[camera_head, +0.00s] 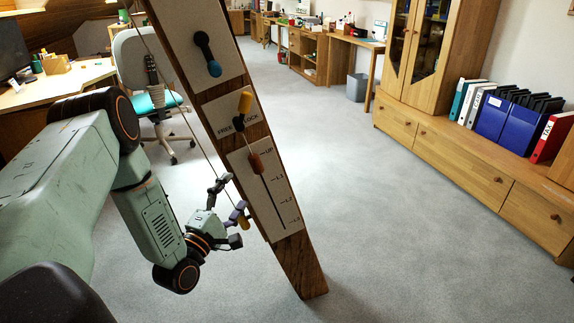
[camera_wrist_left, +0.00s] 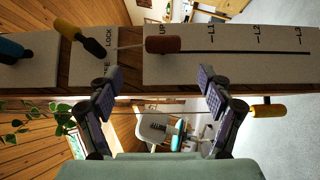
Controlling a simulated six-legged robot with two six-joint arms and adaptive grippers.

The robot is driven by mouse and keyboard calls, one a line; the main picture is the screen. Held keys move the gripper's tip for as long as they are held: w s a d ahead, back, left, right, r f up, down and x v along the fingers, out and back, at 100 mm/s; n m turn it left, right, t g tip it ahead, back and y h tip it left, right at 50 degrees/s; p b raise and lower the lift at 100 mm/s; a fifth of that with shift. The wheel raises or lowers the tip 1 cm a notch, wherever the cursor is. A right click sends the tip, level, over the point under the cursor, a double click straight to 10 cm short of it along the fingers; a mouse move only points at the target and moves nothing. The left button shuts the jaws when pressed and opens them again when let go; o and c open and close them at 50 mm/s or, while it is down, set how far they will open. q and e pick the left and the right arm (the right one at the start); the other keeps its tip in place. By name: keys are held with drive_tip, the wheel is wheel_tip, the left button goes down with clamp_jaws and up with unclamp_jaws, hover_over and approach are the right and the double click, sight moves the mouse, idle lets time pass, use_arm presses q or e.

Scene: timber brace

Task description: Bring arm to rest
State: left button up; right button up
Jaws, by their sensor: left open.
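A slanted timber brace (camera_head: 308,272) carries pale panels. One has a dark blue lever (camera_head: 207,54), one a yellow-and-black lever (camera_head: 242,109) marked FREE and LOCK. The lowest has a red-brown slider handle (camera_head: 256,163) near UP on a slot marked down to L3; the slider also shows in the left wrist view (camera_wrist_left: 163,44). A yellow handle (camera_wrist_left: 267,110) hangs beside the brace at the L3 end. My left gripper (camera_head: 229,201) is beside the brace's left edge, its fingers (camera_wrist_left: 160,84) apart and nothing held between them. My right gripper is out of view.
A thin cord (camera_head: 183,95) runs down along the brace's left side. A grey chair (camera_head: 135,59) and desk (camera_head: 50,86) stand behind on the left. A wooden cabinet (camera_head: 451,157) with binders stands on the right. The grey floor (camera_head: 395,220) between is clear.

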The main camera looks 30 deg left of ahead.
sight(255, 169)
use_arm(q)
drive_tip(key=x, duration=1.1)
drive_tip(key=shift+w+d, duration=0.1)
drive_tip(key=shift+w, duration=0.15)
drive_tip(key=shift+w+f+b, duration=0.15)
drive_tip(key=shift+f+b, duration=0.1)
drive_tip(key=shift+b, duration=0.05)
drive_tip(key=shift+d, duration=0.1)
